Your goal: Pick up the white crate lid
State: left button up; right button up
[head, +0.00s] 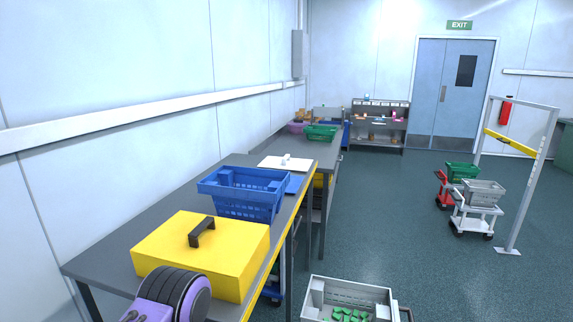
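The white crate lid (279,164) is a flat white panel with a small pale handle on top. It lies on the far part of the long grey table, behind the blue basket (243,186), whose rim comes close to its near edge in the picture. Neither of my grippers shows in the head view, so I cannot see whether they hold anything.
A yellow box (228,256) with a dark handle stands on the near end of the grey table (120,247). A grey crate (347,292) with green pieces is at the bottom. Carts (474,211) stand at right. Open floor (400,215) lies right of the table.

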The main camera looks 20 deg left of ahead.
aim_at(285, 163)
jog(key=z, duration=1.5)
jog(key=i, duration=3.45)
jog(key=u, duration=2.45)
jog(key=i, duration=2.4)
jog(key=u, duration=0.05)
